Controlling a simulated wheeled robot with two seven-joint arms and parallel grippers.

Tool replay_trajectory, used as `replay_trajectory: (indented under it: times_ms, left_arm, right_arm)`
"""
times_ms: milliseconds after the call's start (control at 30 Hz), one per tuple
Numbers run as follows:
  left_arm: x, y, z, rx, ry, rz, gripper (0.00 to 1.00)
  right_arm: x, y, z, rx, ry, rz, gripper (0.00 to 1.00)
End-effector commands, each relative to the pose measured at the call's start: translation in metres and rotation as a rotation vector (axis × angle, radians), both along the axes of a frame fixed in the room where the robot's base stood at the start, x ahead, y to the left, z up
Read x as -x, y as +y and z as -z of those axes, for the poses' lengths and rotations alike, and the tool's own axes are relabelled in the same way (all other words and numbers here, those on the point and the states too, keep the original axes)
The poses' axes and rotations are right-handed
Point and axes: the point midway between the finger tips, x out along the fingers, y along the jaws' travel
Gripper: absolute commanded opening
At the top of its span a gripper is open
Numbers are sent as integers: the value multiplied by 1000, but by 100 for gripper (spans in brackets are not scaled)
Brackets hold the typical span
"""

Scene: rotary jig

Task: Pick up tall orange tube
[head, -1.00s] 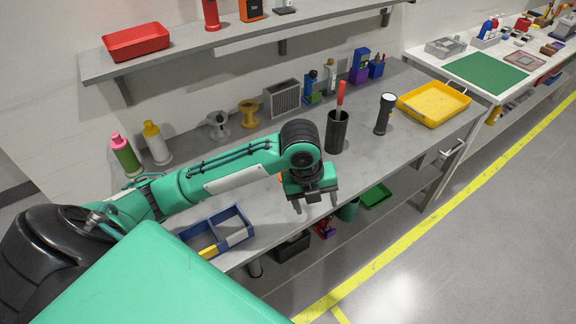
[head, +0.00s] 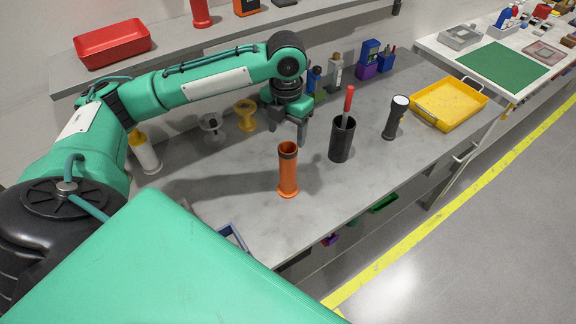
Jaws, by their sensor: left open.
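The tall orange tube (head: 288,175) stands upright on the grey bench, with a dark band near its top. My left gripper (head: 288,134) is open, with its two fingers pointing down. In the head view it shows just above and behind the tube's top, and the space between its fingers looks empty. I see no contact between the fingers and the tube, but the exact gap in depth is hard to tell. My right gripper is not in view.
A black cup (head: 342,139) with a red-handled tool stands right of the tube, then a black flashlight (head: 394,118) and a yellow tray (head: 448,106). Yellow (head: 245,116) and grey (head: 212,128) spools stand behind. The bench in front of the tube is clear.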

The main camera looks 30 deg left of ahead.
Motion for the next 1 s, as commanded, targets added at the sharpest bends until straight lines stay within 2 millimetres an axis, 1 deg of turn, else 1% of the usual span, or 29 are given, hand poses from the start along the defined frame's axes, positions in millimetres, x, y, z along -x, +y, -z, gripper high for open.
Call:
replay_trajectory:
  times_ms: [33, 133, 233, 367, 433, 533, 600, 700, 833, 967, 1000]
  left_arm:
    - [1, 0, 9, -1, 5, -1, 66]
    - [0, 0, 24, 0, 3, -1, 66]
    - [0, 0, 33, 0, 1, 0, 66]
    - [0, -1, 40, 0, 1, 0, 66]
    - [0, -1, 48, 0, 3, -1, 66]
    - [0, -3, 64, 0, 4, -1, 66]
    - [-1, -2, 75, -1, 2, -2, 66]
    - [-1, -3, 85, 0, 1, 0, 66]
    - [-1, -2, 88, -1, -2, 0, 66]
    - [-1, -3, 88, -1, -2, 0, 66]
    - [-1, -3, 88, -1, -2, 0, 60]
  right_arm:
    - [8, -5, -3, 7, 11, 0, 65]
    - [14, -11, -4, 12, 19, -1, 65]
    - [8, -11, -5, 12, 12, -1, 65]
    - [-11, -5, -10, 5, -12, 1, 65]
    - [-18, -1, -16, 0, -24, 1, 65]
    - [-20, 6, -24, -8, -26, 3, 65]
    - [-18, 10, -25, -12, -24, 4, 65]
    - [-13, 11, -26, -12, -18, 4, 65]
    - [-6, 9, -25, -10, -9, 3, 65]
    - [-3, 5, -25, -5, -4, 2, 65]
    - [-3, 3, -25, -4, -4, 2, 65]
